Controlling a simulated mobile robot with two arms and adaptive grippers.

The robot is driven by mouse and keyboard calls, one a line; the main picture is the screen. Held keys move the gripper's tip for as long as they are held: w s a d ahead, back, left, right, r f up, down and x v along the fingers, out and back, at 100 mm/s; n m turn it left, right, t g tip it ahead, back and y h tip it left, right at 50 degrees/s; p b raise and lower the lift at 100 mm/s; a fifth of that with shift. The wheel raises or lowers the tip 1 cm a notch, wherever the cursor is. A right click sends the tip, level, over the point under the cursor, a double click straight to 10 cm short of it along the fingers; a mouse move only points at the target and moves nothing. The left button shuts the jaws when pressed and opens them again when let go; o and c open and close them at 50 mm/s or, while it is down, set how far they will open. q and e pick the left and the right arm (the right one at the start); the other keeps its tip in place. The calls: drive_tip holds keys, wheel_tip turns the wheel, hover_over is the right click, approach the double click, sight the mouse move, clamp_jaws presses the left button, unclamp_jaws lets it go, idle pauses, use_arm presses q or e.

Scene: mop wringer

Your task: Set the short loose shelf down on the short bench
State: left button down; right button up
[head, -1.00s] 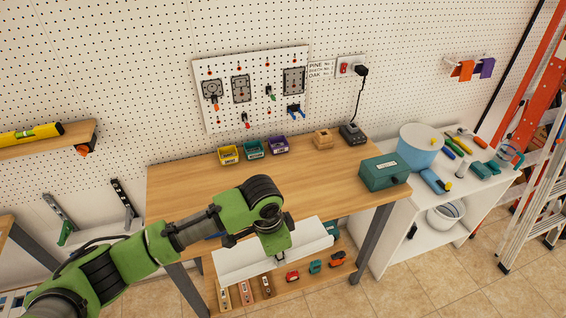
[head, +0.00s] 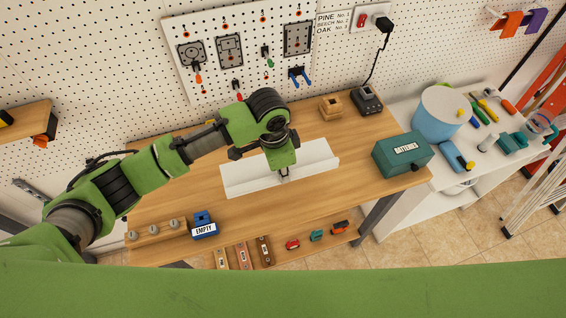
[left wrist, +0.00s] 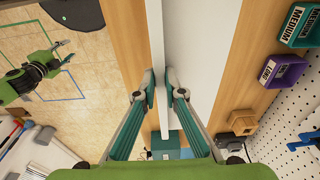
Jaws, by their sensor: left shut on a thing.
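The white loose shelf (head: 245,180) is long, with an upright lip. In the head view it lies level over the wooden top of the bench (head: 345,190); I cannot tell whether it touches. My left gripper (head: 284,172) is above the shelf's middle, shut on its lip. The left wrist view shows the shelf (left wrist: 198,50) running lengthwise, with the left gripper's fingers (left wrist: 161,78) on either side of the lip. My right gripper (left wrist: 62,54) shows small at the left of that view, away from the shelf, its fingers apart and empty.
A green batteries box (head: 402,154) stands at the bench's right end. A wooden block (head: 331,107) and a dark charger (head: 367,99) stand at the back. A blue bin marked EMPTY (head: 204,226) is at the front left. Bare wood lies in front of the shelf.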

use_arm(q)
drive_tip(key=shift+s+r, duration=0.1)
drive_tip(key=shift+s, duration=0.2)
drive_tip(key=shift+w, duration=0.15)
drive_tip(key=shift+w+f, duration=0.3)
drive_tip(key=shift+f, duration=0.55)
drive_tip(key=shift+s+f+b, duration=0.1)
drive_tip(key=shift+f+b, duration=0.2)
drive_tip(key=shift+b, duration=0.05)
drive_tip(key=shift+f, duration=0.35)
drive_tip(key=shift+f+b, duration=0.65)
drive_tip(key=shift+f, duration=1)
use_arm(e)
drive_tip(key=shift+s+d+f, duration=0.15)
drive_tip(key=shift+s+f, duration=0.25)
drive_tip(key=shift+f, duration=0.15)
drive_tip(key=shift+s+d+f, duration=0.15)
drive_tip(key=shift+s+f, duration=0.25)
drive_tip(key=shift+f, duration=0.15)
drive_tip(key=shift+w+a, duration=0.15)
drive_tip(key=shift+w, duration=0.3)
use_arm(q)
drive_tip(key=shift+f+b, duration=0.55)
drive_tip(key=shift+f, duration=0.45)
use_arm(e)
drive_tip(key=shift+d+f, duration=0.25)
drive_tip(key=shift+f, duration=0.2)
